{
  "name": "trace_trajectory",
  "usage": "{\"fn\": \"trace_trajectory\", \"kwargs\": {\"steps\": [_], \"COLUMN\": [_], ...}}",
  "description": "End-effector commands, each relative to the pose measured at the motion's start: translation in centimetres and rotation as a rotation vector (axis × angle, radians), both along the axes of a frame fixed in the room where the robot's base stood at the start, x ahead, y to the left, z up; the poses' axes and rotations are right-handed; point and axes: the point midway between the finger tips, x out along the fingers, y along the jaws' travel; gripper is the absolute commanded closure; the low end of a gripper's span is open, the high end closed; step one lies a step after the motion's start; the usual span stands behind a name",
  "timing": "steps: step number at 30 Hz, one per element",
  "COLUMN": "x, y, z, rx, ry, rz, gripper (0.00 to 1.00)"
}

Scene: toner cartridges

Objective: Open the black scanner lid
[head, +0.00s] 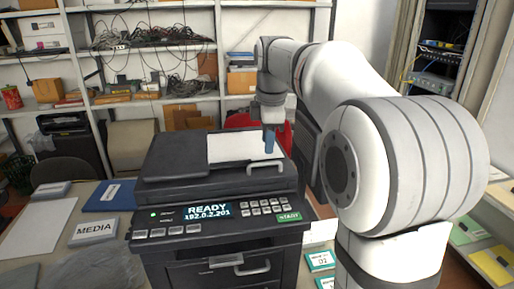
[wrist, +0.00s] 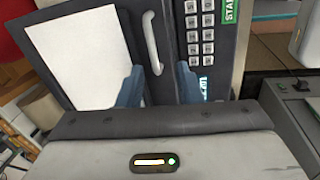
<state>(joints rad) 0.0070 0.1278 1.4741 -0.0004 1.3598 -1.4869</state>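The black scanner lid (head: 185,160) lies shut on top of the printer (head: 215,228). A white sheet (head: 238,147) lies on the right part of the lid. A light grey bar handle (head: 266,168) sits at the lid's front edge; it also shows in the wrist view (wrist: 152,43). My gripper (head: 269,142) points down above the right part of the lid, behind the handle in the head view. In the wrist view, my gripper (wrist: 160,86) has its blue fingers apart with nothing between their tips. The handle appears in line with the gap, and no contact shows.
The printer's front panel has a READY display (head: 208,213), keys and a green START button (head: 289,217). A second handle (head: 253,267) is lower on its front. A blue folder (head: 109,196) and MEDIA box (head: 94,230) lie left. Shelves with cables (head: 150,40) stand behind.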

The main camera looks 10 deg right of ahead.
Motion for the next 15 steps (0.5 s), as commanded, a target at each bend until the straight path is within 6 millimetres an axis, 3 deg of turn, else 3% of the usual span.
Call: {"fn": "trace_trajectory", "kwargs": {"steps": [5,15], "x": [1.3,2.1], "y": [0.0,0.1], "z": [0.3,-4.7], "rx": [-0.014,-0.015], "ry": [0.004,0.005], "rz": [0.082,0.085], "gripper": [0.68,0.68]}}
